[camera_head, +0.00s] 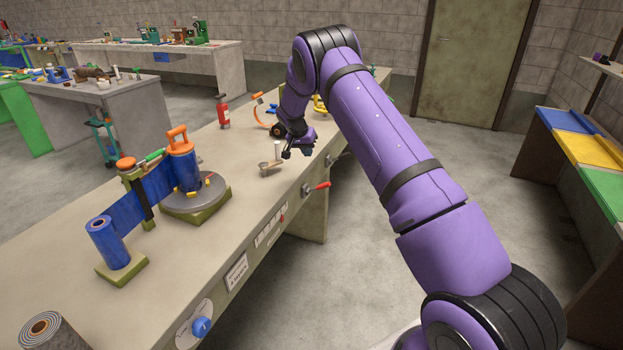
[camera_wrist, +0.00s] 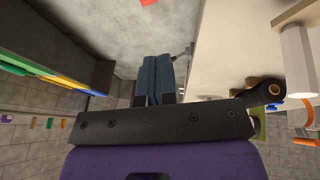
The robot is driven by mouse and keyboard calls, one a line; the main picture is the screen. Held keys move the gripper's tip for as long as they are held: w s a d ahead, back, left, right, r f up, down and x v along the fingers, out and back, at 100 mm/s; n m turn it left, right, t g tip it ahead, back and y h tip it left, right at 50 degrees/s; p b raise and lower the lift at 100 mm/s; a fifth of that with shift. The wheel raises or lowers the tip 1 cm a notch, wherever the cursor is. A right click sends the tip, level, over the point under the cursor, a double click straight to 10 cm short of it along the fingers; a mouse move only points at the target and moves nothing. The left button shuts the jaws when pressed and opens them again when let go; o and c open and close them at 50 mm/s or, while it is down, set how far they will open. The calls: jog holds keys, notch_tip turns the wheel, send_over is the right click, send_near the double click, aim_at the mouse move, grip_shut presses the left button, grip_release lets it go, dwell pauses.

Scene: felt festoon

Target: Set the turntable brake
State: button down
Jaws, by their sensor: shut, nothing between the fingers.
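The turntable (camera_head: 205,203) is a grey disc on an olive base on the bench, carrying a blue roll (camera_head: 185,168) with an orange handle. A lever with a red handle (camera_head: 321,185) sticks out from the bench's front face; I cannot tell whether it is the brake. A red piece (camera_wrist: 149,2) shows at the top edge of the wrist view. My gripper (camera_head: 307,151) is beyond the red handle, near the bench's front edge and apart from the handle. In the wrist view its blue fingers (camera_wrist: 158,62) are together and empty.
A small crank with a white upright grip (camera_head: 277,150) stands on the bench near my gripper; the grip also shows in the wrist view (camera_wrist: 297,60). A blue knob (camera_head: 201,326) is on the front face. A fire extinguisher (camera_head: 223,112) stands behind. Floor in front is clear.

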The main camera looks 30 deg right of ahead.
jog(key=shift+w+a+f, duration=0.1)
jog(key=shift+w+f, duration=0.35)
jog(key=shift+f, duration=0.3)
jog(key=shift+w+a+f, duration=0.1)
jog(key=shift+w+f, duration=0.3)
jog(key=shift+f, duration=0.3)
jog(key=shift+f, duration=0.15)
send_over(319, 188)
notch_tip(319, 188, down, 11)
jog(key=shift+f, duration=0.55)
